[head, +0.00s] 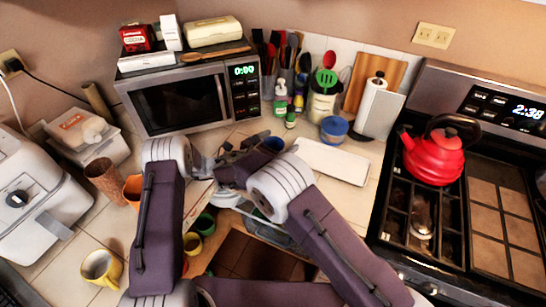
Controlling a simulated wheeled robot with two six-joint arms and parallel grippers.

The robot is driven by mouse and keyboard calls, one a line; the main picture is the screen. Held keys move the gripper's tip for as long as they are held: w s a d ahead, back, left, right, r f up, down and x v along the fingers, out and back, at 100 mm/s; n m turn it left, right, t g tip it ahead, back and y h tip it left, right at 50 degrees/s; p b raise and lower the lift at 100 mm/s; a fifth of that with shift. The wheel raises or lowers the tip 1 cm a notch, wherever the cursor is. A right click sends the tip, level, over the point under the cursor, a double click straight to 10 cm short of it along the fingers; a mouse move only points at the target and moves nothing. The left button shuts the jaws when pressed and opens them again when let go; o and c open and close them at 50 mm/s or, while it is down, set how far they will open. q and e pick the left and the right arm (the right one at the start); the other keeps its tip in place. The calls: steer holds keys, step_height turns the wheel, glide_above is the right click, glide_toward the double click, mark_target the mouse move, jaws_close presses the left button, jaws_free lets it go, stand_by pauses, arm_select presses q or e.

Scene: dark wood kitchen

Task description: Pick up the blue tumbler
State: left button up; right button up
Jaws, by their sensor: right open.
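A small patch of blue (258,138) shows on the counter in front of the microwave, right behind my right gripper (240,152). It may be the blue tumbler, but my right wrist hides most of it, and I cannot tell its shape or whether the gripper touches it. My right gripper is open, low over the middle of the counter. My left arm reaches in beside it, with its dark end (203,165) just left of the right gripper. I cannot make out the left fingers.
A microwave (185,100) stands behind. A blue-topped tub (334,128), white tray (333,161) and paper towel holder (378,108) are at right, before the stove with a red kettle (433,158). A brown cup (106,180), orange cup (133,189) and yellow mug (101,267) stand left.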

steer(key=c, duration=1.4)
arm_select(q)
steer(key=o, duration=1)
steer(key=shift+o, duration=0.3)
arm_select(e)
step_height(320, 180, up, 10)
steer(key=shift+c, duration=0.2)
